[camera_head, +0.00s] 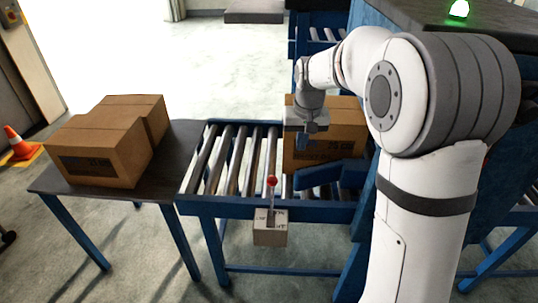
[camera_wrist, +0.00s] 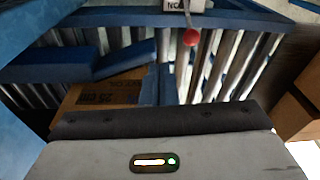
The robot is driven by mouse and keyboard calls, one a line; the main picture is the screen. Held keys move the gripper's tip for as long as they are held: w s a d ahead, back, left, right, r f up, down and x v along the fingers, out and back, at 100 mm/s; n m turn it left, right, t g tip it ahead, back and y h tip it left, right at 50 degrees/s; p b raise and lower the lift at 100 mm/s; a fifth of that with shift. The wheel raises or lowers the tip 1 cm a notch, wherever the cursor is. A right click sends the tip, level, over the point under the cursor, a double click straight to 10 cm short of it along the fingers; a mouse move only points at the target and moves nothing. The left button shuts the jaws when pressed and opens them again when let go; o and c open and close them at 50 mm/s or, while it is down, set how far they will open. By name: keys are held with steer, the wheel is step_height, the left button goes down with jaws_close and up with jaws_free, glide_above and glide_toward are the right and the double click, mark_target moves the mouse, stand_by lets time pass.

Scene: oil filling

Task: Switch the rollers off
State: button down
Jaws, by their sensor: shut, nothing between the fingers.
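The roller conveyor (camera_head: 232,160) has metal rollers in a blue frame. A small pale switch box (camera_head: 270,232) is mounted on its front side, with an upright lever topped by a red knob (camera_head: 272,181). In the wrist view the red knob (camera_wrist: 191,37) and part of the lettered box (camera_wrist: 185,5) show at the top, upside down. My gripper (camera_head: 308,128) is shut and empty. It is above the rollers, beyond and to the right of the knob, apart from it.
A carton (camera_head: 325,150) sits on the rollers behind my gripper, near blue guide bars (camera_head: 330,173). Two cartons (camera_head: 105,140) stand on a dark side table (camera_head: 185,150) at left. A green light (camera_head: 459,9) glows on the machine at right. Floor in front is open.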

steer(key=w+a+f, duration=0.8)
steer(key=w+f, duration=0.1)
steer(key=w, duration=0.1)
steer(key=shift+w+g, duration=0.3)
steer(key=shift+f, duration=0.2)
steer(key=s+f+p, duration=0.2)
steer(key=s+f, duration=0.1)
steer(key=f, duration=0.5)
steer(key=shift+f, duration=0.35)
